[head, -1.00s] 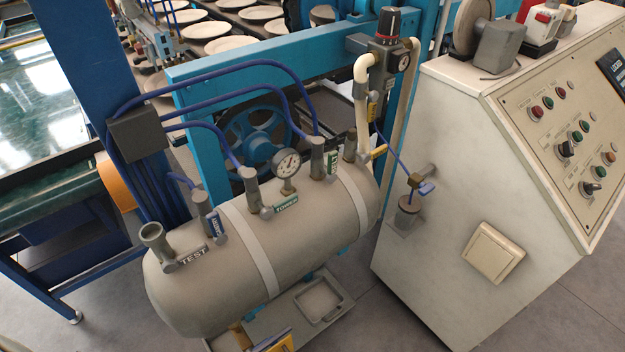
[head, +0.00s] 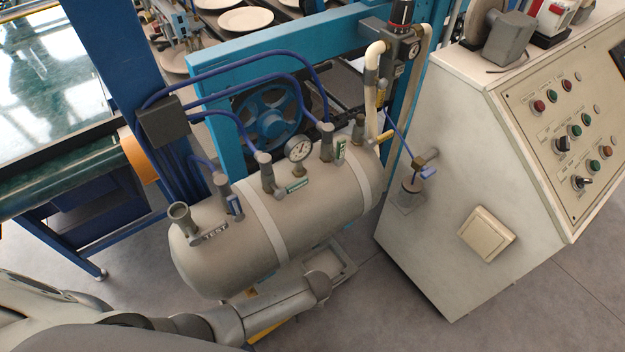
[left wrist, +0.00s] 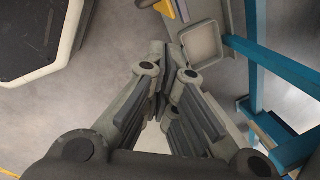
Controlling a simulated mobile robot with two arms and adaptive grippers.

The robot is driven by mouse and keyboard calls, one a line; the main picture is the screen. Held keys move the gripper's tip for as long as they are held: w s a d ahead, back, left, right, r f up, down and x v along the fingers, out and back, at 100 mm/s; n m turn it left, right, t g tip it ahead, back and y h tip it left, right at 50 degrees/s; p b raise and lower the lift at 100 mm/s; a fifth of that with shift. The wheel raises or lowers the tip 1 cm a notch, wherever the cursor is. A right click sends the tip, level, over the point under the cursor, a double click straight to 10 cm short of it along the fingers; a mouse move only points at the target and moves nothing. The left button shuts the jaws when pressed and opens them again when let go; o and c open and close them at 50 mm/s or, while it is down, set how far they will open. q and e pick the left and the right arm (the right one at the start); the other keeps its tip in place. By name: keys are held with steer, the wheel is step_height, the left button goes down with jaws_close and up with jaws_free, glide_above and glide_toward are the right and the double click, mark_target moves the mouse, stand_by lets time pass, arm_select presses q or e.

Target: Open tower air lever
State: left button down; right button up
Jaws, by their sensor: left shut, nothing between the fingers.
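A beige air tank (head: 225,262) lies in the middle of the head view with several grey valves on top. A small grey lever (head: 279,193) sits at this valve's base. My left arm reaches in below the tank, apart from the lever; its fingertips cannot be made out there. In the left wrist view my left gripper (left wrist: 166,72) is shut and empty above the floor, near a tray. My right gripper is not in view.
Blue hoses (head: 235,58) run from a grey box (head: 164,122) to the valves. A control cabinet (head: 425,245) stands right, with a blue-handled valve (head: 424,172). The teal frame (head: 225,75) rises behind the tank. The tray (left wrist: 203,44) lies near my fingers. The right floor is clear.

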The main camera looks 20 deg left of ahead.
arm_select(q)
steer(key=w+d+r+m+t+y+p, duration=0.1)
steer(key=w+r+m+p, duration=0.15)
steer(key=r, duration=0.55)
steer(key=w+d+r+m+t+y+p, duration=0.1)
steer(key=w+r+m, duration=0.15)
steer(key=r, duration=0.45)
steer(key=w+d+r+m+y+p, duration=0.15)
steer(key=w+r, duration=0.25)
steer(key=r, duration=0.4)
steer(key=m+t+y+p, duration=0.2)
steer(key=m+y+p, duration=0.1)
steer(key=m, duration=0.2)
glide_toward(305, 194)
steer(key=v, duration=0.4)
steer(key=shift+s+t, duration=0.2)
steer(key=shift+t, duration=0.1)
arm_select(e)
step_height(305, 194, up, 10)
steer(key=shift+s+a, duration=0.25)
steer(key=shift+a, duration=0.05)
arm_select(q)
steer(key=shift+f, duration=0.15)
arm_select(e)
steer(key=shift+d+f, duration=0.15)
